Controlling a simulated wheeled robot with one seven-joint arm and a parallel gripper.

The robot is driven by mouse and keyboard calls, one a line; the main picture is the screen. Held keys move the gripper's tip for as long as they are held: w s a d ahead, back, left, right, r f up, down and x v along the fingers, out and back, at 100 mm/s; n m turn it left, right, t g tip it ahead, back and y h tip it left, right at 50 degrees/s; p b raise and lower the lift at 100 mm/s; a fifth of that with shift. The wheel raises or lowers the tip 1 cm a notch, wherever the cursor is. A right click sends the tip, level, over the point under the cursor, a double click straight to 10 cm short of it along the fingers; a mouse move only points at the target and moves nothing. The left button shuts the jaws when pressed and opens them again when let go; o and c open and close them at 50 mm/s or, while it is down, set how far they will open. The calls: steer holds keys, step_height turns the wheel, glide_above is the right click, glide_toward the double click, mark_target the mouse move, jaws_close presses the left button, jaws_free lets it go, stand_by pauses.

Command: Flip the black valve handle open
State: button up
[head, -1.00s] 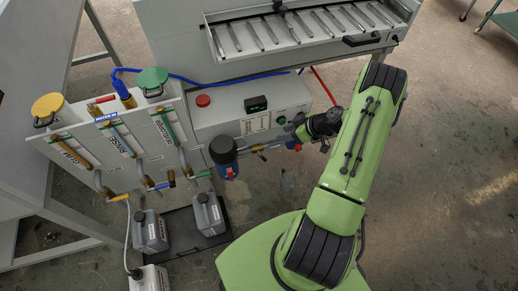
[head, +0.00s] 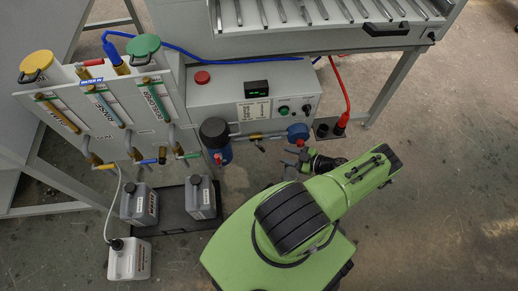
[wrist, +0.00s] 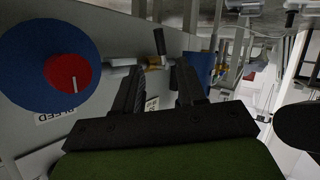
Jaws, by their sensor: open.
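The black valve handle (wrist: 159,41) shows in the wrist view as a short dark lever on a brass valve (wrist: 154,64), standing crosswise to the pipe. In the head view the valve's handle (head: 259,147) is small and dark, below the pipe between the dark-capped blue filter and the round blue part. My gripper (wrist: 158,72) is open and empty, with its two black fingers pointing towards the valve. The handle appears just beyond the fingertips, apart from them. In the head view my gripper (head: 291,158) is to the right of the handle, below the round blue part.
The round blue part with a red centre (wrist: 68,76) is close on the left in the wrist view. The blue filter (head: 217,143) stands left of the valve. Grey canisters (head: 200,198) stand on a dark tray. Open floor lies to the right.

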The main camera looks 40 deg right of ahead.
mark_target(264, 150)
steer(key=b+x, duration=0.2)
steer(key=x, duration=1)
steer(key=shift+w+a+f+b, duration=0.1)
steer(key=shift+w+b, duration=0.2)
jaws_close()
